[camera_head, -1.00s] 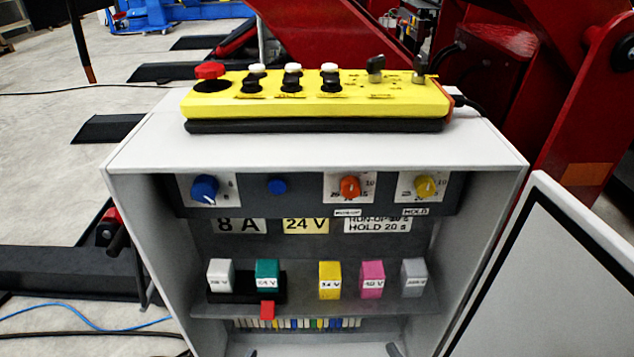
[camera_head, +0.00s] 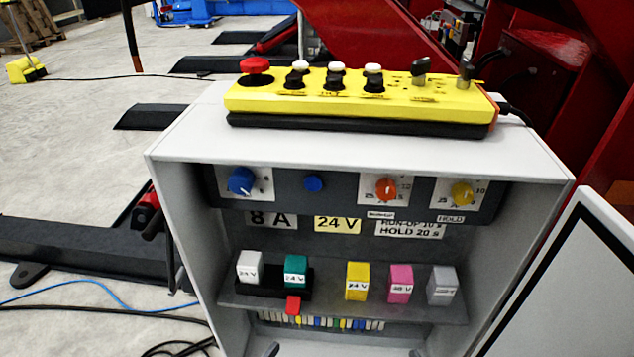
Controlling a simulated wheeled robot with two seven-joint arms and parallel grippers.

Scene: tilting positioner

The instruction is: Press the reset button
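A round blue button (camera_head: 314,183) sits on the dark upper panel (camera_head: 345,203) inside the open grey cabinet (camera_head: 190,195). It is between a blue knob (camera_head: 241,181) on its left and an orange knob (camera_head: 386,189) on its right. I see no readable "reset" label beside it. A yellow control box (camera_head: 300,104) with a red mushroom button (camera_head: 255,66), several black-and-white buttons and two switches lies on the cabinet top. Neither of my grippers is in view, and nothing covers the blue button.
A yellow knob (camera_head: 462,194) is at the panel's right. Several coloured plug-in blocks, including a green one (camera_head: 295,271) and a pink one (camera_head: 400,284), stand on a shelf below. The cabinet door (camera_head: 555,290) hangs open at right. Cables (camera_head: 110,305) lie on the left floor.

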